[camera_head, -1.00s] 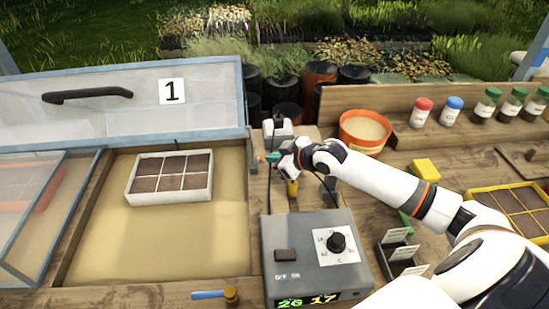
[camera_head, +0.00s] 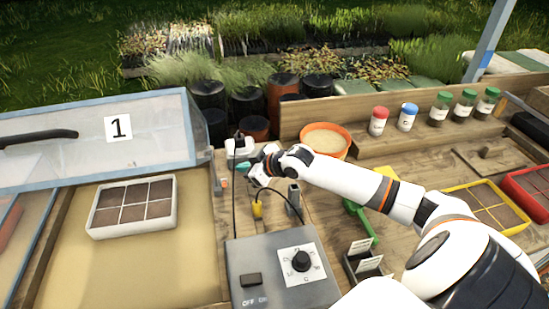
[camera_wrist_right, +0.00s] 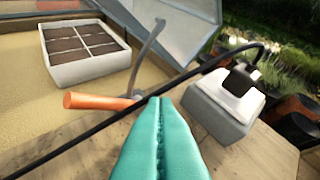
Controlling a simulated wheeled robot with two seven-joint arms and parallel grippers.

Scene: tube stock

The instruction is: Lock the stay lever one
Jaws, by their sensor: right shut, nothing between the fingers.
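The stay lever shows in the right wrist view as an orange handle (camera_wrist_right: 98,101) with a grey bent arm (camera_wrist_right: 147,52) rising beside the raised lid. The handle lies pointing left, beside the sand bed. In the head view the orange handle (camera_head: 224,183) is small, at the right edge of the cold frame. Lid one (camera_head: 100,132) stands open, marked with a 1. My right gripper (camera_head: 243,168) is shut and empty, just right of the lever. Its teal fingers (camera_wrist_right: 160,135) are together, apart from the handle in the wrist view. My left gripper is not in view.
A black cable (camera_wrist_right: 105,124) crosses before the fingers. A white-topped grey box (camera_wrist_right: 225,98) stands right of them. A seedling tray (camera_head: 132,206) sits on the sand. A grey control box (camera_head: 282,270) and an orange pot (camera_head: 326,140) are near my right arm.

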